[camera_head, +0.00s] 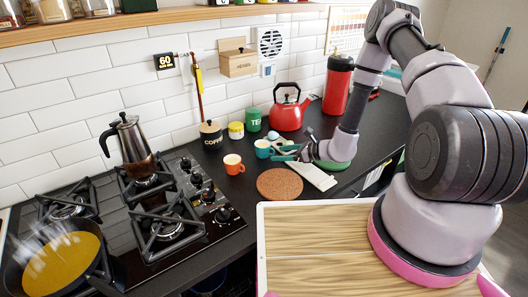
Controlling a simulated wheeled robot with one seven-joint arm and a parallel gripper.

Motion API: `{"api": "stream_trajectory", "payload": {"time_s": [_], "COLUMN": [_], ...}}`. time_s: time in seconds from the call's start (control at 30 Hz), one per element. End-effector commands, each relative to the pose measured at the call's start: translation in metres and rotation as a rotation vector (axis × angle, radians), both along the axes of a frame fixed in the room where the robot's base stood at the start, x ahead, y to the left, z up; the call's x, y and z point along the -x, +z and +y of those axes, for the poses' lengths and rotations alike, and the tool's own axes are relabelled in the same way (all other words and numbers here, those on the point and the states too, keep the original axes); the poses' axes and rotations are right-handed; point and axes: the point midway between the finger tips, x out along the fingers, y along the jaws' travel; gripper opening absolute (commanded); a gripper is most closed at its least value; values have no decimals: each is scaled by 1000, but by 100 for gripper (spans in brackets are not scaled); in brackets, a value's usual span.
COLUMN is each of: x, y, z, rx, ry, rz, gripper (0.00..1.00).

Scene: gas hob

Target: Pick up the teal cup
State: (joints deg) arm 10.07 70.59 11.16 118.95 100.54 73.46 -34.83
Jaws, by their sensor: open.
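The teal cup (262,149) is small and stands upright on the dark counter, between the orange cup and the red kettle. My gripper (282,153) reaches in from the right, low over the counter. Its fingers are open and point left toward the teal cup, close to its right side. I cannot tell whether they touch the cup or reach around it. The cup's right edge is partly hidden by the fingers.
An orange cup (234,164) stands left of the teal cup, and a round cork mat (280,184) lies in front. A red kettle (287,114), green tea tin (253,120) and coffee jar (211,135) stand behind. The gas hob (120,225) is at left.

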Motion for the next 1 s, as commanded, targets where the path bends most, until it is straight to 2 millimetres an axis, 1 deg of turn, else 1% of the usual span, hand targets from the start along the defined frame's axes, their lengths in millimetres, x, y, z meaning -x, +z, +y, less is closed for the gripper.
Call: {"api": "stream_trajectory", "payload": {"time_s": [0.17, 0.4, 0.47, 0.53, 0.7, 0.73, 0.77, 0.8, 0.87, 0.9, 0.93, 1.0], "x": [-5, -21, -25, -26, -26, -26, -26, -26, -26, -26, -26, -27], "y": [-2, -12, -14, -16, -15, -15, -15, -15, -15, -15, -15, -15], "z": [9, 38, 43, 46, 46, 46, 46, 46, 46, 46, 46, 46], "rx": [-1, -1, -1, -2, -1, -1, -1, -1, -1, -1, -1, -1], "ry": [0, 2, 1, 1, 0, 0, 0, 0, 0, 0, 0, 0], "rz": [0, -1, 0, 1, 0, 0, 0, 0, 0, 0, 0, 0], "gripper": [80, 80, 80, 80, 80, 73, 61, 46, 23, 8, 0, 0]}}
